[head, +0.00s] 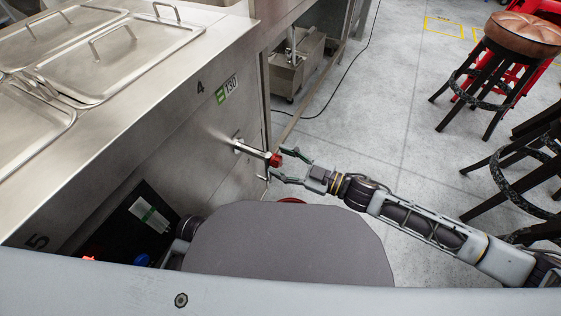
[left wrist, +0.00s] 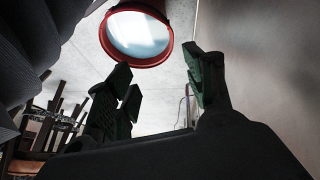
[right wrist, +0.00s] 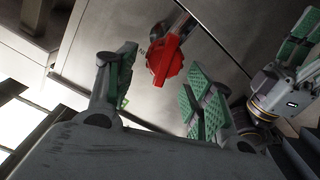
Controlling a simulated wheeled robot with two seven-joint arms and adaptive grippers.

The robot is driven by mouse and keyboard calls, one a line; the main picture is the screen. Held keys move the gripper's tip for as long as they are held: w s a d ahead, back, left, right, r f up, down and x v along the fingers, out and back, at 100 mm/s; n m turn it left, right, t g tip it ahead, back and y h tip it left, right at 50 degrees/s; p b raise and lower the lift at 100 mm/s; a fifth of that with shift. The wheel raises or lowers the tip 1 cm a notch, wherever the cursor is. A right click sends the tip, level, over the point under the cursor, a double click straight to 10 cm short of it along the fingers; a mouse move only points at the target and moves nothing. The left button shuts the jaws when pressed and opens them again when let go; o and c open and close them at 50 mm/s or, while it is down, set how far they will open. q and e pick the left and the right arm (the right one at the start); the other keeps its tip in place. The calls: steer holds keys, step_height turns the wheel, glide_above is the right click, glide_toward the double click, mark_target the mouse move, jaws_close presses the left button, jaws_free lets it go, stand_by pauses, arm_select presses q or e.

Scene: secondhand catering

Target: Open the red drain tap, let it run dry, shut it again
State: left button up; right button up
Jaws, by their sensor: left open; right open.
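The red drain tap (head: 275,160) sits at the end of a metal pipe (head: 250,149) from the steel counter front. In the right wrist view its red handle (right wrist: 167,60) shows beyond and between my fingers. My right gripper (head: 284,166) is open close to the tap; I cannot tell whether it touches. My left gripper (left wrist: 160,72) is open and empty; its green pads also show at the right of the right wrist view (right wrist: 294,50). A red-rimmed round vessel (left wrist: 108,38) with a pale, shiny inside is in the left wrist view. No stream from the tap is visible.
Steel lidded pans (head: 120,50) fill the counter top. Stools (head: 525,35) stand on the right. The grey floor (head: 400,110) between counter and stools is mostly clear, with a dark cable (head: 345,78) on it. A dark panel (head: 140,215) stands low by the counter.

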steer(key=shift+w+a, duration=0.15)
steer(key=shift+a, duration=0.2)
arm_select(q)
steer(key=shift+f, duration=0.25)
steer(key=shift+f, duration=0.1)
arm_select(e)
steer(key=c, duration=1)
arm_select(q)
steer(key=shift+r, duration=0.2)
